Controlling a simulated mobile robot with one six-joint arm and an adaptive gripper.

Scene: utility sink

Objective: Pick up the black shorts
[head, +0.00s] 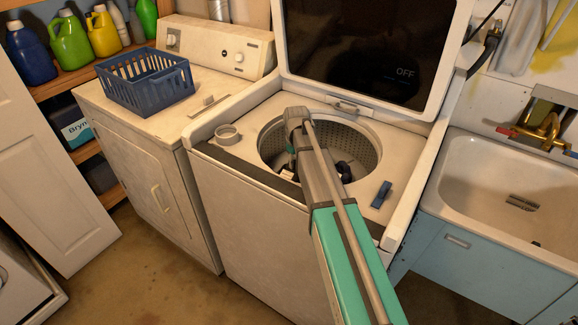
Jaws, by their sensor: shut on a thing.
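My arm reaches down into the open drum of the top-load washer (238,195). My gripper (291,173) is low inside the drum, partly hidden by my own arm and the drum rim. It is shut on dark cloth, which I take to be the black shorts (344,172). Part of this dark cloth shows to the right of my arm, inside the drum. The rest of the shorts and the exact grip are hidden.
The washer's lid (365,45) stands open behind the drum. A small round cup (228,134) and a blue object (382,194) lie on the washer top. A blue basket (146,82) sits on the dryer (150,150) at left. A sink (500,180) is at right.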

